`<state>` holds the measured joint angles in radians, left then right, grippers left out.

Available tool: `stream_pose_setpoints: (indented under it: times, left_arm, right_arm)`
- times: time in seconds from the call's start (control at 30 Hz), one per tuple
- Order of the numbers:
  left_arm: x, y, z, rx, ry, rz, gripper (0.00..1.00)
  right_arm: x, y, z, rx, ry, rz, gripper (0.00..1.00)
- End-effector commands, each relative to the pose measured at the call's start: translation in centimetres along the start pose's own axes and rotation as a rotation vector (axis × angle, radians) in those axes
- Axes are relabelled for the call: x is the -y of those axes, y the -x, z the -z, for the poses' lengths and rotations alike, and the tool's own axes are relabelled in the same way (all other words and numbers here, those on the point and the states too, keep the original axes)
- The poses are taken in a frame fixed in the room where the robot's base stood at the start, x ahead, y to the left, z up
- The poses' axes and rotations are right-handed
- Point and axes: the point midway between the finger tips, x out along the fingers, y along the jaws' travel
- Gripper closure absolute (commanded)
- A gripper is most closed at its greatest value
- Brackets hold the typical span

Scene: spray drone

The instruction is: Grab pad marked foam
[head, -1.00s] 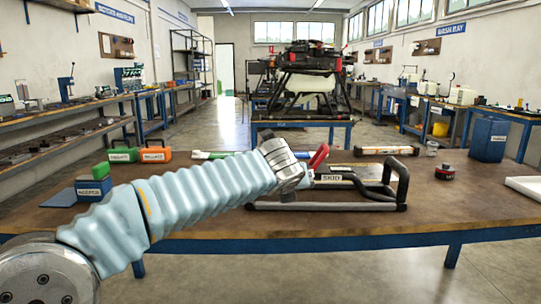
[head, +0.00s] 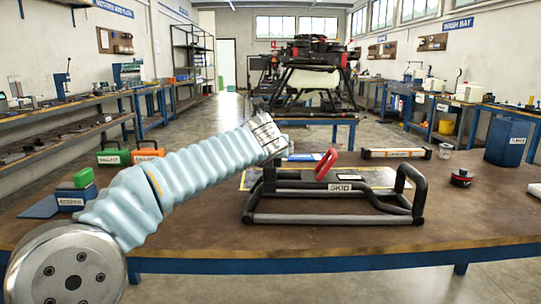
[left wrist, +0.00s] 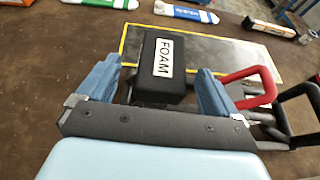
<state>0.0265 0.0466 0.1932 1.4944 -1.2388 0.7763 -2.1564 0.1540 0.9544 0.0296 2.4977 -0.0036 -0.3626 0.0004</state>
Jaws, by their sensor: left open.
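The pad marked FOAM (left wrist: 165,58) is a black block with a white label, in the left wrist view. It lies on the dark, yellow-edged mat (left wrist: 235,62). My left gripper (left wrist: 158,72) is open, with its blue fingers on either side of the pad's near part. I cannot tell if they touch it. In the head view my left wrist hides the pad and the fingers.
The black skid frame (head: 335,216) and red handle (head: 327,164) stand close right of my left gripper. Green and orange boxes (head: 148,153) sit left. A dark red-banded puck (head: 461,178) lies right. The bench's front middle is clear.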

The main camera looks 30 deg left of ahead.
Motion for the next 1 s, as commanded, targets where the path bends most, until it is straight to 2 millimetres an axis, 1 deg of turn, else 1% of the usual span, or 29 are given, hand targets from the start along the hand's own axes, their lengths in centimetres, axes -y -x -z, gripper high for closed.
stream_pose_setpoints:
  times: [0.2, 0.3, 0.4, 0.57, 0.9, 0.93, 1.0]
  left_arm:
    - [0.4, -3.5, 0.3, -0.003, -0.001, -0.002, 0.06]
    - [0.3, -4.5, 0.3, -0.002, 0.0, -0.001, 0.06]
    - [0.4, -4.9, 0.3, -0.002, 0.0, 0.0, 0.06]
    - [0.4, -4.9, 0.4, -0.001, 0.0, 0.0, 0.06]
    - [0.4, -4.8, 0.4, -0.001, 0.0, 0.0, 0.58]
    - [0.4, -4.8, 0.4, -0.002, 0.0, 0.0, 0.61]
    - [0.4, -4.8, 0.4, -0.001, 0.0, 0.0, 0.61]
  right_arm:
    - [0.1, 0.2, 0.0, 0.0, 0.0, 0.0, 0.34]
    - [0.1, 0.3, 0.0, 0.0, 0.001, 0.0, 0.34]
    - [0.1, 0.3, 0.0, 0.0, 0.001, 0.0, 0.34]
    - [0.1, 0.3, 0.0, 0.0, 0.001, 0.0, 0.34]
    - [0.1, 0.3, 0.0, 0.0, 0.001, 0.0, 0.34]
    - [0.1, 0.3, 0.0, 0.0, 0.001, 0.0, 0.34]
    - [0.1, 0.3, 0.0, 0.0, 0.001, 0.0, 0.34]
